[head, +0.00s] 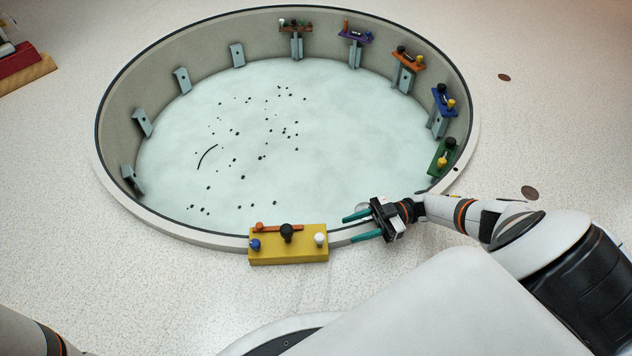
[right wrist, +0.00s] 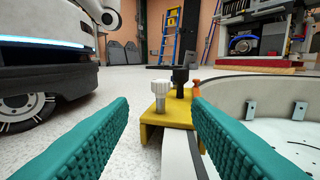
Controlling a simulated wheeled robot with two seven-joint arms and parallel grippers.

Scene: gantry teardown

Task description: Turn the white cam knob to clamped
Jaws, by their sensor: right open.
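The white cam knob (head: 320,239) stands at the right end of a yellow block (head: 290,258) on the near rim of the round pit. In the right wrist view the ribbed white knob (right wrist: 161,94) stands upright on the yellow block (right wrist: 172,113), ahead of and between the fingers. My right gripper (head: 357,227) is open and empty, a little to the right of the knob and apart from it. Its teal fingers also show in the right wrist view (right wrist: 160,140). The yellow block also carries a black knob (head: 287,232), a blue knob (head: 255,245) and an orange lever (head: 278,227). My left gripper is out of view.
The round pit's rim (head: 205,237) curves around a pale floor (head: 330,130) with scattered dark bits. Several coloured clamp blocks, such as a green one (head: 441,161), sit along its right and far wall. Empty brackets (head: 141,122) line the left wall.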

